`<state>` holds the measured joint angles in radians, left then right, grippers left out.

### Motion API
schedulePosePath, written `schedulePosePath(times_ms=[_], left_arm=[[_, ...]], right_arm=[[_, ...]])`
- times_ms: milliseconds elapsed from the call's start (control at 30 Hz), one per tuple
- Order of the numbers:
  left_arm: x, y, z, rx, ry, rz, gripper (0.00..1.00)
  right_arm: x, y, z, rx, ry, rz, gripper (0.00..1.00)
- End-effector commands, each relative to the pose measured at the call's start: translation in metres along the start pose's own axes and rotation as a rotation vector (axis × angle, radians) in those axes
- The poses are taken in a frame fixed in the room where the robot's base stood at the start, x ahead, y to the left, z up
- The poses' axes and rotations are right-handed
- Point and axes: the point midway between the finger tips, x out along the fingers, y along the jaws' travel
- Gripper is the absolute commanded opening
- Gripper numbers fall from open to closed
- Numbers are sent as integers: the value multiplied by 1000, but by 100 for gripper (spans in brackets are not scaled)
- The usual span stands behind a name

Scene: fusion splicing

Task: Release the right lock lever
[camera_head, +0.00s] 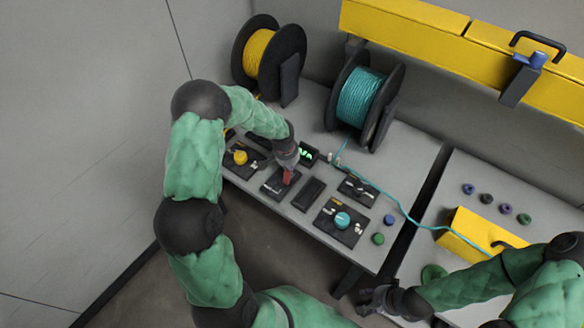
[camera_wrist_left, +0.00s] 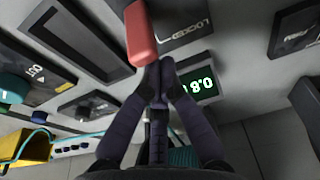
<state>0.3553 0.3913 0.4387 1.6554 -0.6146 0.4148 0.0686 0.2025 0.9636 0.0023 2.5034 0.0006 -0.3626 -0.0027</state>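A red lever (camera_head: 288,177) stands on a dark panel (camera_head: 272,188) on the left bench. It also shows in the left wrist view (camera_wrist_left: 142,42), beside a plate reading "LOCKED" (camera_wrist_left: 185,28). My left gripper (camera_head: 289,165) is at the lever, its fingers pointing down. In the left wrist view its fingertips (camera_wrist_left: 159,68) are together, right at the lever's red end, with nothing visible between them. Contact with the lever cannot be told. My right gripper (camera_head: 370,300) is low at the right, away from the panels; its fingers are too small to read.
A lit green display (camera_head: 308,154) is just behind the lever. Other panels include one with a yellow knob (camera_head: 240,157) and one with a teal knob (camera_head: 342,220). Yellow (camera_head: 259,53) and teal (camera_head: 358,97) cable spools stand behind. A teal cable (camera_head: 402,208) runs to a yellow box (camera_head: 470,238).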

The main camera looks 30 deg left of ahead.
Motion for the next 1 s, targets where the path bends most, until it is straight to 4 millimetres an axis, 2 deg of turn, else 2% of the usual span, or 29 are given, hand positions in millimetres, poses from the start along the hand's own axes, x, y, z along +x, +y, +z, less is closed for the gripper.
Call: schedulePosePath(times_ms=[33, 100, 300, 633, 1000], left_arm=[[2, -1, 5, -1, 34, -1, 0], [1, 0, 8, -1, 85, -1, 0], [-5, 0, 16, 1, 165, 0, 0], [-10, 0, 14, 1, 162, 0, 0], [-24, 0, 11, 1, 162, 0, 0]], right_arm=[[10, 4, 0, 0, 0, 0, 40], [18, 6, 0, 0, 0, 0, 40], [32, 11, -1, 0, 0, 0, 40], [26, 9, -1, 0, 0, 0, 40], [16, 6, 0, 0, 0, 0, 40]])
